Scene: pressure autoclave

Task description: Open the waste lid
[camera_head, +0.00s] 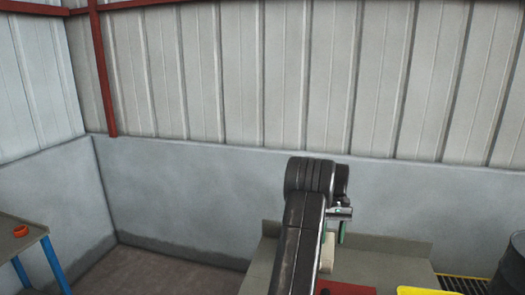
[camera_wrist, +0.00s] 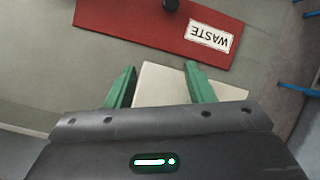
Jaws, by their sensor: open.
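The waste lid (camera_wrist: 125,25) is a flat red panel with a white WASTE label (camera_wrist: 210,37), upside down in the wrist view. A dark round knob (camera_wrist: 171,4) sits on it at the top edge, partly cut off. Part of a red surface (camera_head: 345,287), likely the same lid, shows at the bottom of the head view. My gripper (camera_wrist: 160,68) has its green fingers apart, short of the lid and away from the knob. A pale beige block (camera_wrist: 175,88) shows between and beyond the fingers; I cannot tell its height against them. Nothing appears gripped.
The lid lies on a grey bench (camera_head: 262,262) with a raised back edge. A yellow object (camera_head: 417,291) is right of the red surface. A dark drum (camera_head: 511,262) stands far right. A blue-legged table (camera_head: 22,238) with an orange ring (camera_head: 20,231) is at left.

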